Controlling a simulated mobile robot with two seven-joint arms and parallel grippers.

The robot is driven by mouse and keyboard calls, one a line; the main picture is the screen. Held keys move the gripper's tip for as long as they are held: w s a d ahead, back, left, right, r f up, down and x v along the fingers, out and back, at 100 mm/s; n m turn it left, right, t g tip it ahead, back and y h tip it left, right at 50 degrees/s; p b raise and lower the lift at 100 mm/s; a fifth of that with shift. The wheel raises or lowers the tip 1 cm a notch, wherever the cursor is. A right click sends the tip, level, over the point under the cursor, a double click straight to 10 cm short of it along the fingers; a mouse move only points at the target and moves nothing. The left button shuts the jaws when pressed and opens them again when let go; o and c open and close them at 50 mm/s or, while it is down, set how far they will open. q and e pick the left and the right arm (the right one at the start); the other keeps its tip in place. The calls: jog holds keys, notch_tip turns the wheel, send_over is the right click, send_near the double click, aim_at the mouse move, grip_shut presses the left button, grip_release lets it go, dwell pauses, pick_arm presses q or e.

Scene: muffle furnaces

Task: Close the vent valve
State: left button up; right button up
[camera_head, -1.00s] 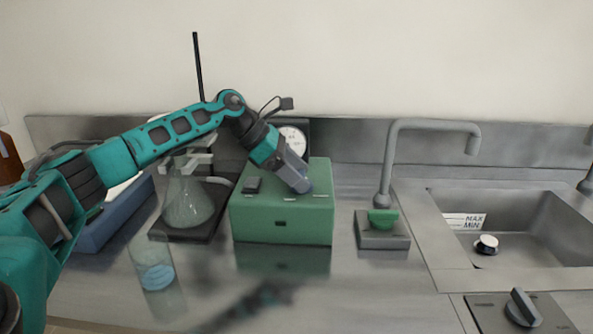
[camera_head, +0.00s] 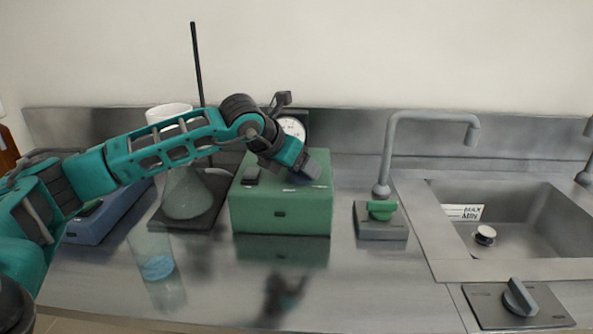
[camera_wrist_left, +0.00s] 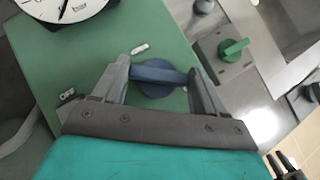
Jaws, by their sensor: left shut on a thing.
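The vent valve is a blue knob (camera_wrist_left: 158,78) on top of the green box (camera_head: 280,208), near the box's right side. In the left wrist view the knob's raised bar lies across between the two fingers. My left gripper (camera_wrist_left: 160,76) is shut on this knob, with a finger at each end of the bar. In the head view my left gripper (camera_head: 303,174) comes down onto the box top and hides most of the knob. Small white labels (camera_wrist_left: 140,48) lie beside the knob on the box top.
A round gauge (camera_head: 292,128) stands behind the box. A black switch (camera_head: 250,175) is on the box's left top. A flask (camera_head: 187,195) and a beaker (camera_head: 155,262) stand left.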

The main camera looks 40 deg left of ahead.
pick_arm(q)
jog(key=n+y+b, duration=0.2)
jog(key=shift+d+f+n, duration=0.2)
jog(key=shift+d+n, duration=0.1)
jog(key=shift+n, duration=0.1)
jog(key=shift+n+y+b, duration=0.7)
jog(key=shift+n+b, duration=0.05)
jog(key=shift+n, duration=0.05)
jog(key=shift+w+d+r+n+g+y+b, duration=0.1)
jog(key=shift+n+g+y+b, duration=0.15)
jog(key=shift+n+y, duration=0.2)
jog(key=shift+r+n+g+y+b, duration=0.15)
jog(key=shift+n+g+y, duration=0.15)
jog(key=shift+n, duration=0.25)
jog(key=shift+f+n+y, duration=0.1)
jog(key=shift+n+y, duration=0.25)
jog(key=shift+n, duration=0.15)
pick_arm(e)
jog(key=shift+w+a+f+y, duration=0.15)
jog(key=shift+w+a+f, duration=0.25)
jog(key=shift+f, duration=0.2)
jog(key=shift+w+a+f+y, duration=0.15)
jog(key=shift+w+a+f, duration=0.1)
jog(key=shift+a+f, duration=0.3)
jog(key=shift+f, duration=0.15)
pick_arm(q)
jog(key=o, duration=1.1)
jog(key=shift+c, duration=0.2)
